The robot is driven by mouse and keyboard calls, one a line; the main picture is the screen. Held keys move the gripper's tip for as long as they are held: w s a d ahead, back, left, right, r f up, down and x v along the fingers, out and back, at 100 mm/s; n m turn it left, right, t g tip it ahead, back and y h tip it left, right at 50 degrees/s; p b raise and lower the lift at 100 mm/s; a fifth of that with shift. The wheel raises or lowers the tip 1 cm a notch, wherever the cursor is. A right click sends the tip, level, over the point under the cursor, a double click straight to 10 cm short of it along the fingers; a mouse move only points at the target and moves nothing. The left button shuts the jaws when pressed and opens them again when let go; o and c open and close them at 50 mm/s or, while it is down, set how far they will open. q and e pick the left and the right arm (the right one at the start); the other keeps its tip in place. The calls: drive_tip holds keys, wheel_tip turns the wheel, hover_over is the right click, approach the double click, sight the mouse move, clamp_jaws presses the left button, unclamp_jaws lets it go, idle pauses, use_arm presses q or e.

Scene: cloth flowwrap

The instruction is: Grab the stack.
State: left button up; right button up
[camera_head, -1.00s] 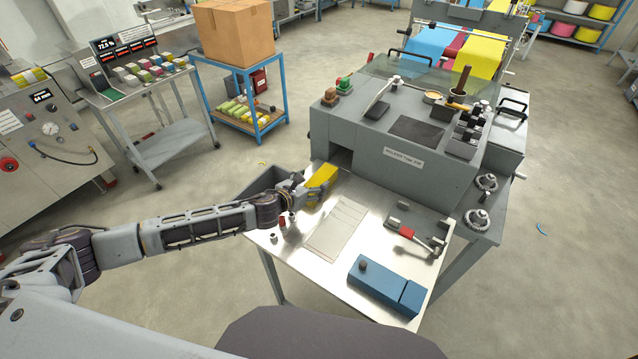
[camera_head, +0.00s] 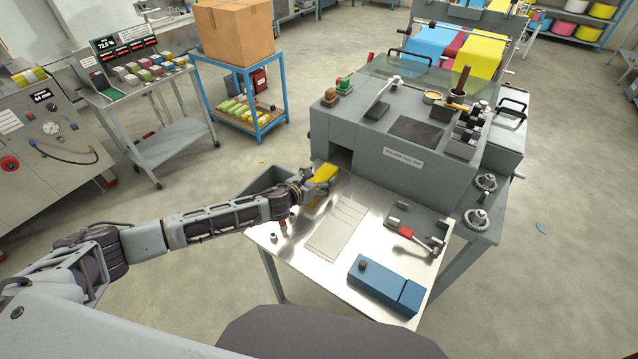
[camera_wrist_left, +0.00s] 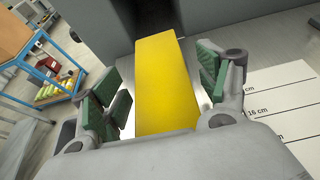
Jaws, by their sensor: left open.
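The stack is a yellow block (camera_head: 324,173) on the metal table, in front of the grey machine's opening. In the left wrist view the yellow stack (camera_wrist_left: 166,80) lies between the two green-padded fingers of my left gripper (camera_wrist_left: 160,95). The fingers are spread, with a gap visible on either side of the stack. In the head view my left gripper (camera_head: 312,186) is at the stack and covers its near part. My right gripper is not in view.
A marked measuring sheet (camera_head: 337,228) lies right of the stack. A red-handled clamp (camera_head: 408,233) and a blue box (camera_head: 380,284) sit further right on the table. The grey machine (camera_head: 400,178) stands behind. A grey bin (camera_head: 262,184) is at the table's left.

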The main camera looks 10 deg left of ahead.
sight(318, 179)
use_arm(q)
drive_tip(key=c, duration=0.9)
drive_tip(key=shift+r, duration=0.1)
drive_tip(key=shift+r, duration=4.9)
